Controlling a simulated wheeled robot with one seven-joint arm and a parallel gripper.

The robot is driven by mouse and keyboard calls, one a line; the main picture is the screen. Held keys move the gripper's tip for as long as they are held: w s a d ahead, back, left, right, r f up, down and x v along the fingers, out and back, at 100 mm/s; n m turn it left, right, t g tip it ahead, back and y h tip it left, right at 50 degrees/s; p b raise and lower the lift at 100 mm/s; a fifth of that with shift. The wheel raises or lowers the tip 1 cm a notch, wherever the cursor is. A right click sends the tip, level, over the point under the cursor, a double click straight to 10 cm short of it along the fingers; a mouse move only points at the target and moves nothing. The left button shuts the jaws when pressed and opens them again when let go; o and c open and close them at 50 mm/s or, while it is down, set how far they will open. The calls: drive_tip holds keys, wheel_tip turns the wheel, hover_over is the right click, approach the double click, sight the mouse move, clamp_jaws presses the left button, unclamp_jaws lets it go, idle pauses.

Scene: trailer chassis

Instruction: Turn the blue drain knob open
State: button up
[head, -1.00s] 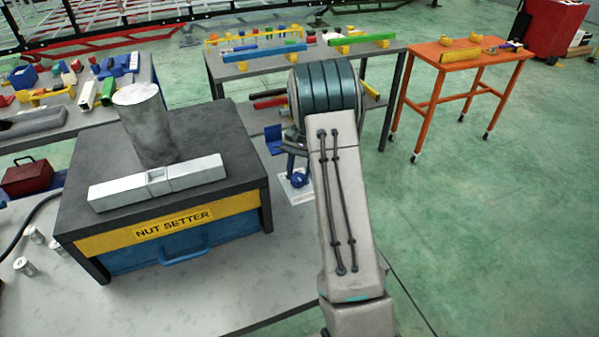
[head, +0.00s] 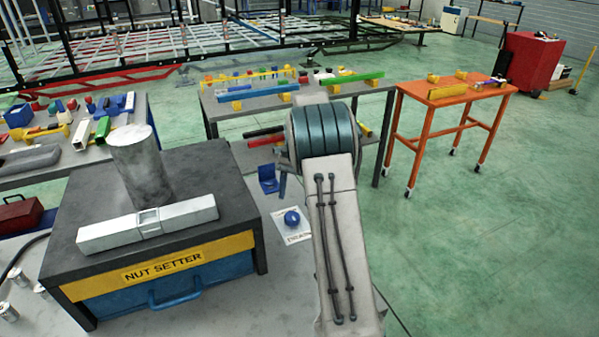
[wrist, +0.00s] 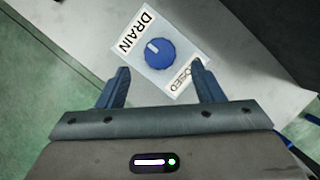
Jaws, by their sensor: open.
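The blue drain knob (head: 291,218) sits on a white label card on the grey bench, right of the nut setter, in the head view. In the wrist view the knob (wrist: 160,53) is round with a white pointer mark toward its upper left. The card (wrist: 188,40) reads "DRAIN" at the left and a partly covered word ending in "OSED" at the right. My gripper (wrist: 160,82) is open and empty, its two blue fingers apart on the near side of the knob. The knob lies just beyond the fingertips, with no contact visible. In the head view my arm hides most of the gripper.
The nut setter box (head: 165,235) stands left of the knob, with a metal cylinder and bar on top. A grey table (head: 240,108) with parts stands behind. An orange table (head: 440,95) is at the right, with open green floor around it.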

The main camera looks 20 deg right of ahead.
drive_tip(key=v, duration=0.8)
wheel_tip(320, 180, up, 5)
drive_tip(key=n+t, duration=0.1)
drive_tip(key=n, duration=0.1)
hover_over(293, 218)
drive_tip(key=s+a+r+n+t+h, duration=0.2)
drive_tip(key=s+a, duration=0.3)
drive_tip(key=s, duration=0.3)
drive_tip(key=s+a+f+n+t, duration=0.1)
drive_tip(key=s+a+f+n, duration=0.1)
drive_tip(key=s, duration=0.7)
drive_tip(key=s+a+f+n+t+h, duration=0.1)
drive_tip(key=s+a+f+n+t, duration=0.1)
drive_tip(key=s, duration=0.7)
drive_tip(key=shift+a+f+n, duration=0.4)
drive_tip(key=shift+a+n, duration=0.2)
drive_tip(key=shift+a, duration=0.35)
